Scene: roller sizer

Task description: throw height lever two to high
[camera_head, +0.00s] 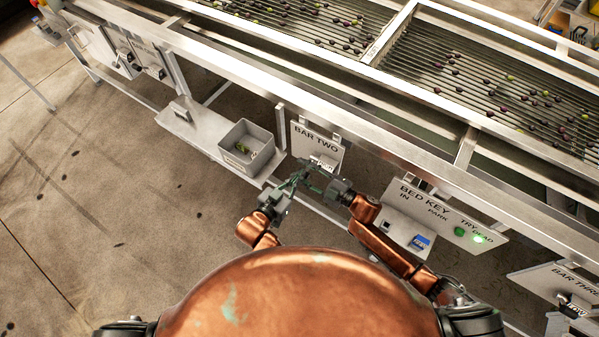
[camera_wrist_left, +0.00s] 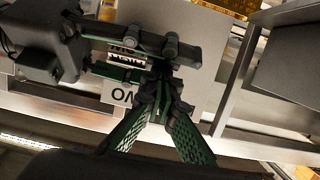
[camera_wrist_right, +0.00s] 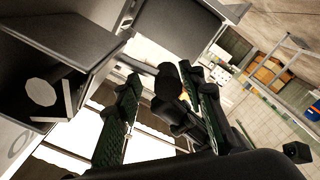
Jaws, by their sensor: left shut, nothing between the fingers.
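The BAR TWO panel (camera_head: 318,137) hangs on the machine's front frame. A small white tag (camera_head: 322,160) shows low on it, partly hidden by my grippers; I cannot make out the lever's handle or its setting. My left gripper (camera_head: 297,179) is shut and empty, just in front of the panel's lower left. Its fingers meet in the left wrist view (camera_wrist_left: 160,92), over the panel's upside-down lettering. My right gripper (camera_head: 308,172) is very close to the left one, perhaps touching. In the right wrist view (camera_wrist_right: 160,90) its fingers stand apart, with a dark part between them that I cannot identify.
A grey bin (camera_head: 246,148) stands on a ledge left of the panel. The BED KEY panel (camera_head: 430,212) with green lights is to the right, and the BAR THREE panel (camera_head: 565,283) is farther right. Roller beds (camera_head: 490,90) carry scattered olives above.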

